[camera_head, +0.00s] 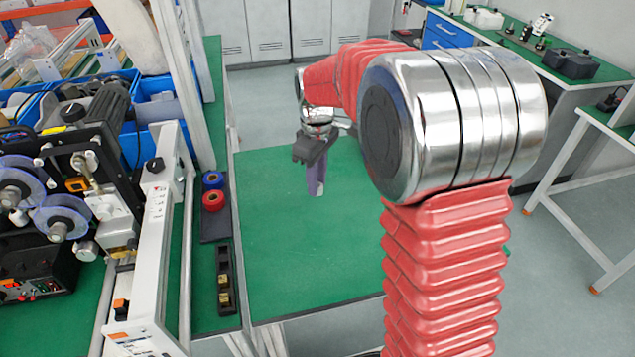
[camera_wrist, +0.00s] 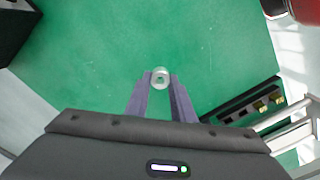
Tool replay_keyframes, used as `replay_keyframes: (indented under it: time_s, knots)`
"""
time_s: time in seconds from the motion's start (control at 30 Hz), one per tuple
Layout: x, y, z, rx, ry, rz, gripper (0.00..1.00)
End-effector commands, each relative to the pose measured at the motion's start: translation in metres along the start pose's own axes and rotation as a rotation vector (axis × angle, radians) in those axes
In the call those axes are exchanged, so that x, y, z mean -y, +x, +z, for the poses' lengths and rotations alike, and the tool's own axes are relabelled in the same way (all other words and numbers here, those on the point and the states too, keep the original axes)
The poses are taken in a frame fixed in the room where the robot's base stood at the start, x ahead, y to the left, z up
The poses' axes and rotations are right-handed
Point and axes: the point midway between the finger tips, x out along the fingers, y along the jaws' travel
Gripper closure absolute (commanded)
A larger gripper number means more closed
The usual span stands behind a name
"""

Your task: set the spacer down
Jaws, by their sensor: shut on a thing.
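The spacer (camera_wrist: 160,77) is a small white-grey ring with a hole in its middle. My gripper (camera_wrist: 160,83) is shut on it, with one purple finger on each side at the tips. In the head view my gripper (camera_head: 317,190) points down over the green table top (camera_head: 290,260), and a pale bit of the spacer (camera_head: 321,188) shows at the fingertips. I cannot tell whether the spacer touches the table or hangs a little above it.
A black holder (camera_head: 225,280) with brass blocks stands left of the clear green surface. Behind it, a dark tray (camera_head: 213,225) carries a blue roll (camera_head: 213,179) and a red roll (camera_head: 213,199). Machinery with reels (camera_head: 50,215) and blue bins (camera_head: 160,105) fill the left.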

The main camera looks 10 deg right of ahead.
Motion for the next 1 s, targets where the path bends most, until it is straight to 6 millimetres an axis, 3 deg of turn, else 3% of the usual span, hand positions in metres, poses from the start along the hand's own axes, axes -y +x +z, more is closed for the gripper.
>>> replay_keyframes:
  time_s: [0.6, 1.0]
  knots:
    - [-0.012, 0.002, -0.012, 0.0, 0.664, 0.0, 1.0]
    - [-0.014, 0.003, -0.014, 0.0, 0.792, 0.0, 1.0]
